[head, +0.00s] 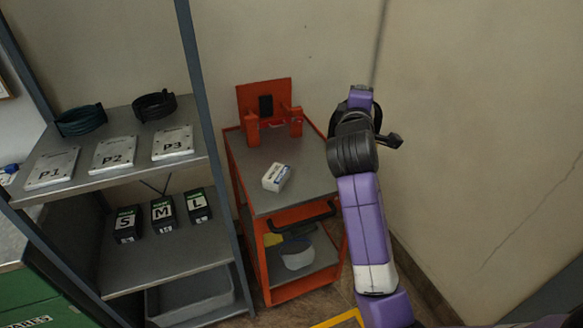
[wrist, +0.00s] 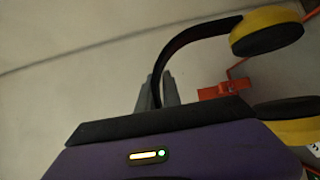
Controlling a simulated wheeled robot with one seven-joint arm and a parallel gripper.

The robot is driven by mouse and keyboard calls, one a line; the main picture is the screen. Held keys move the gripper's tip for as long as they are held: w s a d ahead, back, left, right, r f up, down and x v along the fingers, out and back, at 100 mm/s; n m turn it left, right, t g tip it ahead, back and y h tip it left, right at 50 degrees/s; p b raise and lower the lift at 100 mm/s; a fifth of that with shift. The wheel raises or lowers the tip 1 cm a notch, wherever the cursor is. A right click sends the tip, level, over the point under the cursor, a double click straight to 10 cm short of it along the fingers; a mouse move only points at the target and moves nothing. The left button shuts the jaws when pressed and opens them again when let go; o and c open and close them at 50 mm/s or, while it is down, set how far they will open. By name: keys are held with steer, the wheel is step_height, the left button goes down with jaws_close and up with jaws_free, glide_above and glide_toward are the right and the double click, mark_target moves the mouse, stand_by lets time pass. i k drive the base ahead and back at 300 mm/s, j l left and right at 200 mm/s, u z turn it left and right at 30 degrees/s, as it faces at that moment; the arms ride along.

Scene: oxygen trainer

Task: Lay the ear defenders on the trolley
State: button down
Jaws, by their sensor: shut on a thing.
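The ear defenders have yellow-and-black cups (wrist: 268,30) and a thin black headband (wrist: 190,38), seen in the wrist view. My gripper (wrist: 158,92) is shut on the headband, with the cups hanging off to the right of the fingers. The second cup is partly hidden behind the gripper body. The orange trolley (head: 258,203) with a grey top stands in the middle of the head view. My arm rises to the right of it there. I cannot make out the gripper fingers or the ear defenders in the head view.
On the trolley top are a small white box (head: 277,177) and an orange stand (head: 264,92) with a black piece at the back. Bare grey top shows around the box. A shelf rack (head: 185,255) with labelled plates, boxes and dark coils stands left. A wall is behind.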

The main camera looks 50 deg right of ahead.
mark_target(307, 159)
steer(key=i+l, duration=0.75)
